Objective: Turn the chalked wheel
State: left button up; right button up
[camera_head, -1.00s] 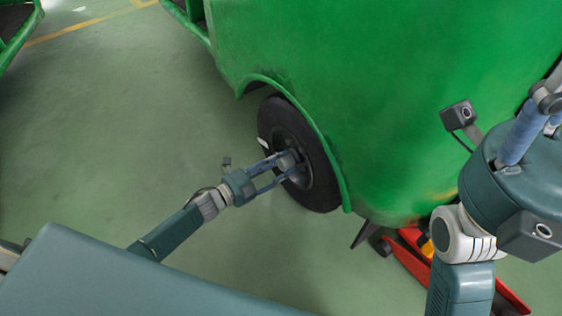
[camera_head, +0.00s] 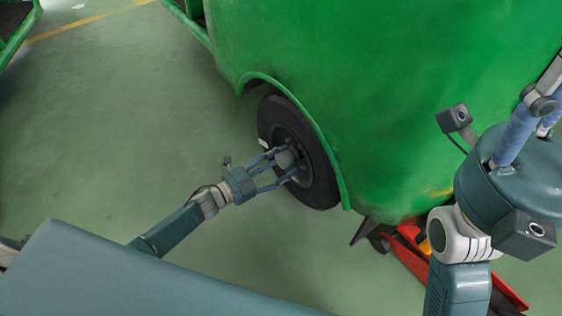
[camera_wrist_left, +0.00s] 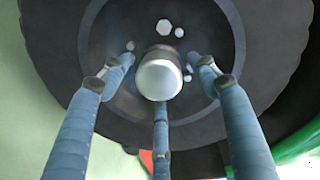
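The dark wheel (camera_head: 312,182) sits under the green body's arch, with a white chalk mark (camera_head: 264,142) on the tyre's left edge. My left gripper (camera_head: 288,164) is at the wheel's middle. In the left wrist view, its three blue fingers (camera_wrist_left: 161,82) stand spread around the pale hub cap (camera_wrist_left: 159,74), with their tips close to the hub face. Small gaps show beside the cap, so no firm hold is visible. My right gripper (camera_head: 537,108) is raised at the right edge; its fingertips are cut off.
The green rickshaw body (camera_head: 370,90) fills the top middle and right. A red jack (camera_head: 408,255) lies on the floor under it, partly behind my right arm. Another green frame (camera_head: 20,30) is at the top left. The floor left of the wheel is clear.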

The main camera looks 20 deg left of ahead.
pick_arm(q)
jog(key=shift+a, duration=0.15)
jog(key=shift+s+a, duration=0.25)
jog(key=shift+s, duration=0.1)
jog(key=v, duration=1.1)
jog(key=shift+s, duration=0.1)
